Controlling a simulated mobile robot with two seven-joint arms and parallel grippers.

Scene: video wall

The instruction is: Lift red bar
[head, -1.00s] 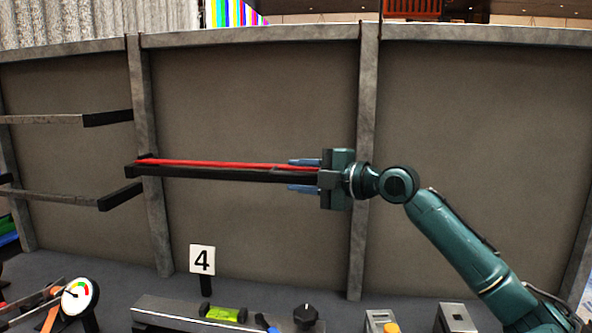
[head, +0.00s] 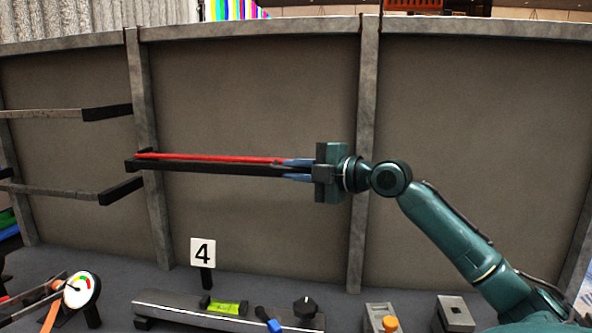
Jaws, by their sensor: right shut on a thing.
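The red bar (head: 210,158) is a long thin strip along the top of a dark horizontal beam (head: 215,167) in front of the grey wall panel. Its left end is at the post on the left. My right gripper (head: 286,170) comes in from the right, and its blue fingers are shut around the right end of the bar and beam. The fingers hide that end, so I cannot tell how the red strip and dark beam are joined. My left gripper is not in view.
Other bracket arms (head: 107,112) stick out at the left. Below, a bench holds a green level (head: 225,307), a black knob (head: 305,307), a round gauge (head: 82,290) and a number 4 sign (head: 203,252). The space between bar and bench is clear.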

